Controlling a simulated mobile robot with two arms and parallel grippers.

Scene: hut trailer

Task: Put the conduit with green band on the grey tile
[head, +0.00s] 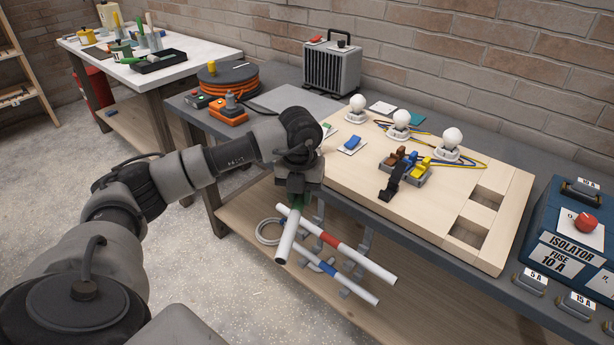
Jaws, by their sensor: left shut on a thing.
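My left gripper (297,190) is shut on the white conduit with green band (287,241), in front of the workbench edge. The conduit slants down toward the viewer, its white lower end free. Part of its green band shows just below the jaws; its upper part is hidden by the gripper. A flat grey tile (292,101) lies on the bench behind my left forearm, left of the wooden board, and looks bare where it shows. My right gripper is out of view.
Conduits with a red band (352,252) and a blue band (345,280) lie on brackets below the bench front. The wooden board (385,215) carries bulbs and clamps. An orange cable reel (230,78), orange device (228,112) and grey heater (331,68) stand around the tile.

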